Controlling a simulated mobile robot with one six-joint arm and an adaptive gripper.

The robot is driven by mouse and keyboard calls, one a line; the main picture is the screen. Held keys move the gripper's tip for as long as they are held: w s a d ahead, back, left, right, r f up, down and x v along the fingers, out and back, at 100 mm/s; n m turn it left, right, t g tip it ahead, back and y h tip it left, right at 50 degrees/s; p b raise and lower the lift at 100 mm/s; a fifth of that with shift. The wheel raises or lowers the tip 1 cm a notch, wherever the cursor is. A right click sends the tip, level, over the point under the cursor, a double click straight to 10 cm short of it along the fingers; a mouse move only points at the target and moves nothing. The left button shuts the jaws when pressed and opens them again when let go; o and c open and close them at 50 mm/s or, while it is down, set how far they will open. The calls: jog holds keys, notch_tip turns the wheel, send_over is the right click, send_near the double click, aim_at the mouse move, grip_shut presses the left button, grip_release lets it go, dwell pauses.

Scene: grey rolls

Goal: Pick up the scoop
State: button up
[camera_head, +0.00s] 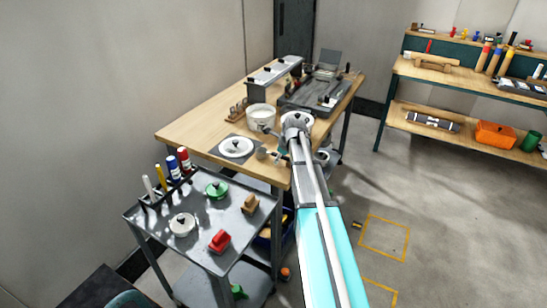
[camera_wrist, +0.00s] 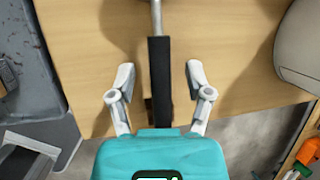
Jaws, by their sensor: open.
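The scoop's black handle (camera_wrist: 159,85) and thin metal shaft (camera_wrist: 156,16) show in the wrist view. The shaft runs out of the top edge, so the scoop's bowl is not seen there. My gripper (camera_wrist: 159,76) is open, with one finger on each side of the handle and a visible gap on both sides. Nothing is held. In the head view my gripper is at the near right corner of the wooden table (camera_head: 205,118), largely hidden by my arm, and I cannot make out the scoop clearly.
On the table are a white pot (camera_head: 261,118), a white lidded disc (camera_head: 236,147) on a dark mat and a dark tray unit (camera_head: 310,98). A grey cart (camera_head: 150,219) stands close in front. A shelf bench (camera_head: 440,78) is at right. The floor between is open.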

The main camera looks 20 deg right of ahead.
grip_shut()
dwell(0.3)
jog(key=shift+r, duration=0.15)
jog(key=shift+r+p, duration=0.95)
jog(key=shift+p, duration=0.15)
jog(key=p+v, duration=0.2)
jog(key=v, duration=0.1)
jog(key=d+p+v, duration=0.1)
jog(key=p+v, duration=0.2)
jog(key=d+p+v, duration=0.1)
jog(key=p+v, duration=0.1)
jog(key=v, duration=0.1)
jog(key=shift+s+f+p, duration=0.25)
jog(key=shift+s+p, duration=0.05)
jog(key=shift+s, duration=0.05)
jog(key=s+d+r+p, duration=0.3)
jog(key=s+d, duration=0.2)
jog(key=s, duration=0.2)
jog(key=shift+s, duration=0.1)
